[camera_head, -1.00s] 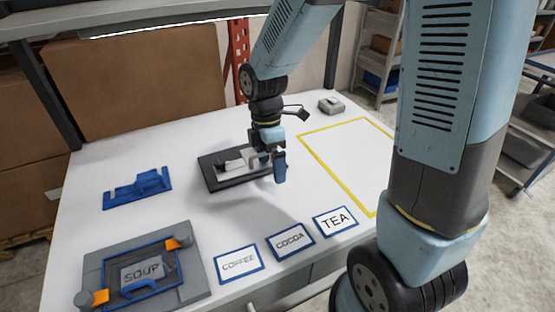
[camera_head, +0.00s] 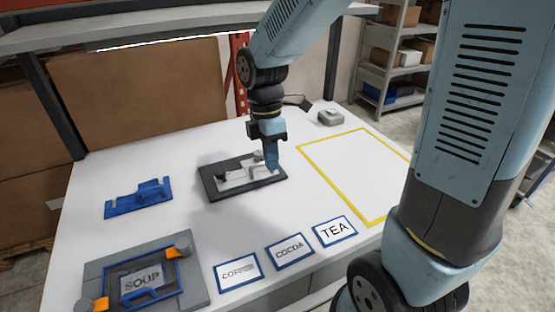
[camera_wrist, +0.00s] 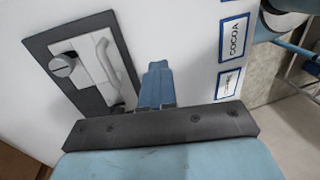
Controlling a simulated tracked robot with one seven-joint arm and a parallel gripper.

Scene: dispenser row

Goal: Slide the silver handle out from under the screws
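The silver handle (camera_head: 256,171) is a raised bar on a light plate, set on a dark rectangular base (camera_head: 212,192) in the middle of the table. In the wrist view the handle (camera_wrist: 106,65) runs along the plate, with a round slotted screw head (camera_wrist: 62,65) at the plate's far side. Any other screw cannot be made out. My gripper (camera_head: 271,168) points down over the right end of the base. In the wrist view its blue fingers (camera_wrist: 156,82) are together, to the right of the handle, with nothing visible between them.
Labelled cards COFFEE (camera_head: 238,272), COCOA (camera_head: 290,251) and TEA (camera_head: 335,231) line the front edge. A grey SOUP panel (camera_head: 200,292) with orange latches lies front left, a blue holder (camera_head: 138,199) behind it. A yellow-outlined area (camera_head: 345,208) on the right is empty.

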